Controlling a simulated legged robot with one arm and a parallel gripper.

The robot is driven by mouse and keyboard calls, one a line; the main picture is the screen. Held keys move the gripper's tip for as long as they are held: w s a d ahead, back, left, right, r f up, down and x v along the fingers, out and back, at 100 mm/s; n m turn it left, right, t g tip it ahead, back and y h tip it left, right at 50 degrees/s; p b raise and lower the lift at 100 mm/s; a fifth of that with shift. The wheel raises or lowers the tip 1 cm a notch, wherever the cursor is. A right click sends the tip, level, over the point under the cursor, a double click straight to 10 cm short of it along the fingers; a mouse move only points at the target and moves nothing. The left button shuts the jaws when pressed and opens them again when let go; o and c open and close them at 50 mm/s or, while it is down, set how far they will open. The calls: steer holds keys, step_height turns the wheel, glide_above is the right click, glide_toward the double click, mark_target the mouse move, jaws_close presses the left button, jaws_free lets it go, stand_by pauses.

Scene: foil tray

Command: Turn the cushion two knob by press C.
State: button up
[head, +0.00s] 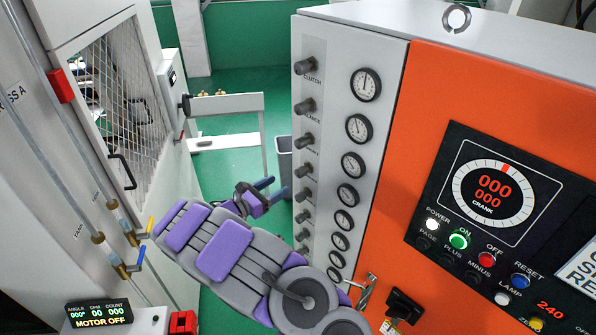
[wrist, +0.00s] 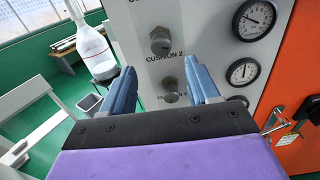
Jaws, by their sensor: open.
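The knob labelled CUSHION 2 (wrist: 160,40) is a grey round knob on a pale panel in the wrist view, its label just below it. Another grey knob (wrist: 170,88) is lower, seen between my fingers, its label partly hidden. My gripper (wrist: 160,86) is open and empty, its two blue fingers pointing at the panel, with the CUSHION 2 knob above their tips. In the head view my gripper (head: 268,191) is left of the knob column on the press (head: 400,22). The small labels at that height are unreadable there. No press C marking is visible.
Gauges (head: 366,85) run beside the knobs. The orange front carries a crank display (head: 493,190) and buttons. A clear bottle-like part (wrist: 95,48) is left of the knobs. A grey bin (head: 284,150) and white rail (head: 228,103) stand behind.

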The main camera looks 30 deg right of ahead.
mark_target(297, 174)
steer(key=p+x, duration=0.1)
steer(key=x, duration=0.9)
steer(key=shift+w+d, duration=0.1)
steer(key=shift+d, duration=0.1)
steer(key=shift+r, duration=0.1)
steer(key=c, duration=1)
steer(key=shift+m+b, duration=0.6)
steer(key=shift+b, duration=0.65)
steer(key=shift+m+b, duration=0.5)
steer(key=shift+b, duration=0.15)
steer(key=shift+a, duration=0.1)
steer(key=o, duration=1)
